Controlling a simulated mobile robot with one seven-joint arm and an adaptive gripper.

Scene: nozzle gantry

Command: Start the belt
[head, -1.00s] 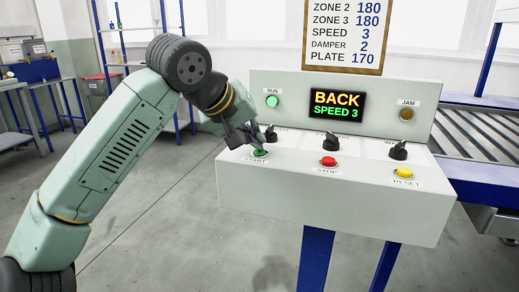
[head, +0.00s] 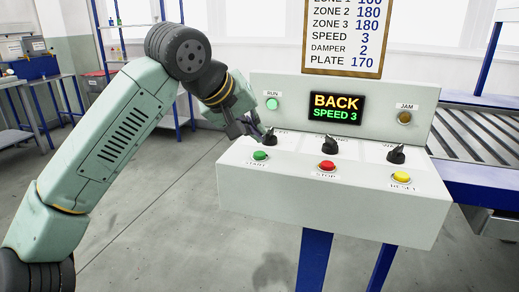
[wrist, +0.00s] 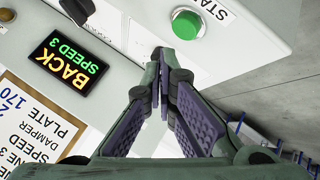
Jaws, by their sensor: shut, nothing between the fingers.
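The control panel (head: 335,195) stands in front of me. Its green START button (head: 260,155) is at the front left of the sloped top, and it shows at the top of the wrist view (wrist: 187,24). My gripper (head: 257,133) is shut and empty. It is just above and behind the START button, apart from it, close to the left black knob (head: 270,137). The fingertips (wrist: 162,55) meet in the wrist view. The display (head: 337,107) reads BACK, SPEED 3. The RUN lamp (head: 272,103) is bright green; the JAM lamp (head: 404,117) is dull amber.
The red STOP button (head: 327,165) and yellow RESET button (head: 401,177) lie to the right on the panel. Two more black knobs (head: 330,146) (head: 396,154) stand behind them. A settings board (head: 345,35) hangs above, and a roller conveyor (head: 485,145) is at the right.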

